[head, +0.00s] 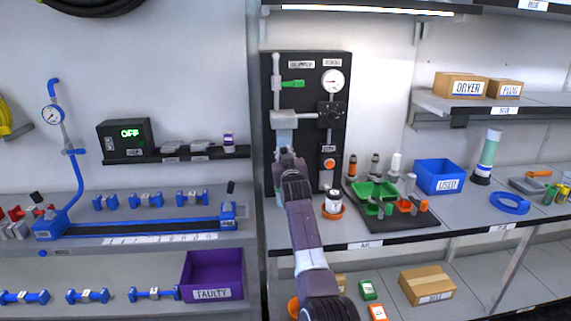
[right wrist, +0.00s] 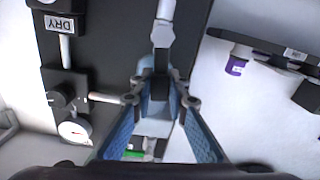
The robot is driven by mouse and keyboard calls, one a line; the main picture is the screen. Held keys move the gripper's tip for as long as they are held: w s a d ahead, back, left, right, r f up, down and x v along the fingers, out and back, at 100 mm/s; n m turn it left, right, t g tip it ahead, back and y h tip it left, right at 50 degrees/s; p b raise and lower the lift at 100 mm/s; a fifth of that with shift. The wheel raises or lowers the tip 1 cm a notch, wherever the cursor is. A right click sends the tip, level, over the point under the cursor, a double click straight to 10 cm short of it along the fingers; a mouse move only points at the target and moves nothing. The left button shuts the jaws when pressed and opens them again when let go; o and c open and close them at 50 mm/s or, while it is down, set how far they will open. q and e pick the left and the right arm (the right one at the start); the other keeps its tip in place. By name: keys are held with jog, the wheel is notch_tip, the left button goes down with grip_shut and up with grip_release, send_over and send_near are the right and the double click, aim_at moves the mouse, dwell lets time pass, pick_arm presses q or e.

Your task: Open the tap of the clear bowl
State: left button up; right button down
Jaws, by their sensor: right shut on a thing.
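The clear bowl (head: 285,138) is a pale blue see-through part under a grey metal head (head: 288,119) on a dark panel (head: 309,64). My right gripper (head: 287,158) is in front of its lower part and hides most of the tap. In the right wrist view, my right gripper (right wrist: 160,98) is shut on a small dark part in front of the bowl (right wrist: 147,66), which appears to be the bowl's tap (right wrist: 160,86). Whether the tap is turned cannot be told. My left gripper is not in view.
The panel also carries a green-handled valve (head: 293,84), a gauge (head: 333,82) and a black knob unit (head: 330,114). A small jar (head: 333,201) stands right of my arm. A dark tray (head: 385,212) with green and orange parts lies farther right.

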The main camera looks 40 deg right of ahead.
jog(key=shift+s+d+m, duration=0.15)
jog(key=shift+d+m, duration=0.1)
jog(key=shift+m, duration=0.55)
jog(key=shift+d, duration=0.1)
jog(key=c, duration=1.8)
grip_release()
jog(key=shift+s, duration=0.1)
jog(key=shift+c, duration=0.2)
jog(key=v, duration=1.2)
